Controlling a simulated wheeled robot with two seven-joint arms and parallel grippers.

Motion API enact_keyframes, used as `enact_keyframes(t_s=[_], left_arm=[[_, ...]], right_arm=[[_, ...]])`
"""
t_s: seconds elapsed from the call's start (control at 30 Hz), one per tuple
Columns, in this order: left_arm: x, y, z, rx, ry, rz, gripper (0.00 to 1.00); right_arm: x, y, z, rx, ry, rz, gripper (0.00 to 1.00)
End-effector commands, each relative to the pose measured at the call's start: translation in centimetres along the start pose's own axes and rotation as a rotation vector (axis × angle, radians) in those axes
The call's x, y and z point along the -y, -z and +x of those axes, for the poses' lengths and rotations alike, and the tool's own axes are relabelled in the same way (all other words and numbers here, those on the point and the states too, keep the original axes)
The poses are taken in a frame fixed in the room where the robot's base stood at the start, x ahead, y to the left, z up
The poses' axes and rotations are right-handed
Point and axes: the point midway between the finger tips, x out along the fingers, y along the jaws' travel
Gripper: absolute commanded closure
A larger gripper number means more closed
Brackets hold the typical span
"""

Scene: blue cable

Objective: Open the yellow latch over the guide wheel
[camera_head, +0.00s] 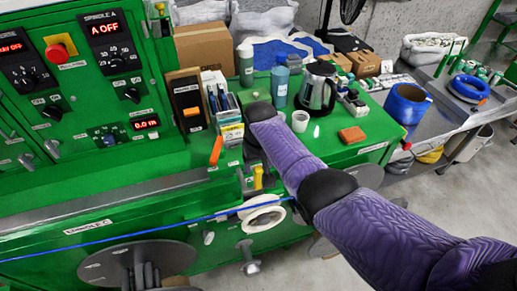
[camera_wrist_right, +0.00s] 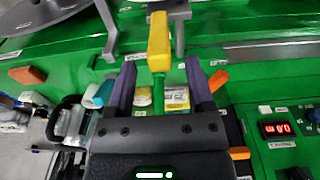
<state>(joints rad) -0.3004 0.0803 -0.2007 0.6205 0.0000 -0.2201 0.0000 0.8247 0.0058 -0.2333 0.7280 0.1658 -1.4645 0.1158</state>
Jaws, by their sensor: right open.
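The yellow latch (camera_head: 258,178) stands upright on the green machine, just above the white guide wheel (camera_head: 262,215). In the right wrist view the yellow latch (camera_wrist_right: 159,42) has a green stem running down between my fingers. My right gripper (camera_wrist_right: 161,66) is open, with one purple finger on each side of the latch's line and gaps visible on both sides. In the head view my right gripper (camera_head: 252,160) is partly hidden by my wrist, just above the latch. The blue cable (camera_head: 150,231) runs along the machine front to the guide wheel. My left gripper is not in view.
An orange handle (camera_head: 216,150) stands left of the latch, close to my right gripper. Behind are a card holder (camera_head: 230,128), a kettle (camera_head: 317,88) and a white cup (camera_head: 300,121). An orange block (camera_head: 352,134) lies right. A large grey spool (camera_head: 135,262) is at lower left.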

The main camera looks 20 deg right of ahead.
Motion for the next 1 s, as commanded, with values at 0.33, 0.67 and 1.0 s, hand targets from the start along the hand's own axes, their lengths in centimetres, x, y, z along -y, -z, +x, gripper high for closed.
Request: enact_keyframes(t_s=[0.33, 0.67, 1.0], left_arm=[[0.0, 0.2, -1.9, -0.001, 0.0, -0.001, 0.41], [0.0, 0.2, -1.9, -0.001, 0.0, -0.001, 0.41], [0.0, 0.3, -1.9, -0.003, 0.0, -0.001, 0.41]], right_arm=[[0.0, 0.0, -4.9, -0.001, 0.0, 0.001, 0.32], [0.0, 0.0, -4.8, 0.0, 0.0, 0.001, 0.32], [0.2, -9.1, 0.3, -0.077, 0.018, -0.064, 0.32]])
